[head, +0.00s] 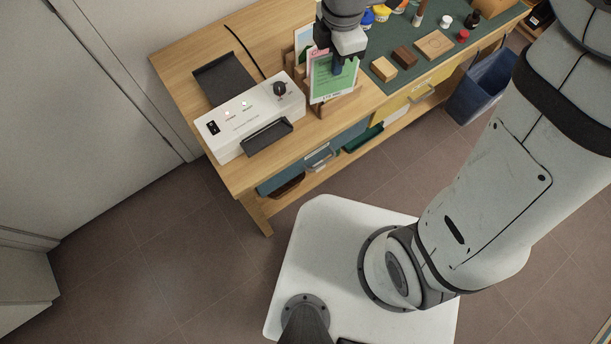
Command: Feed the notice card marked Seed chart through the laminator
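The laminator (232,128) is a white box at the left end of the wooden desk. It has a black knob, small lights and a dark tray on its front side. A green card (325,88) stands upright in a wooden card rack (352,92) just right of the laminator. Its print is too small to read, so I cannot tell whether it is marked Seed chart. Other cards (302,38) stand behind it, partly hidden. My gripper (341,68) points down at the green card's top edge, with a dark finger in front of it. Whether it grips the card is unclear.
A dark flat tray (224,78) lies behind the laminator beside a black cable. Wooden blocks (383,69), paint jars and small bottles stand on the green mat (452,62) to the right. A blue bin (482,88) stands on the floor at the desk's right.

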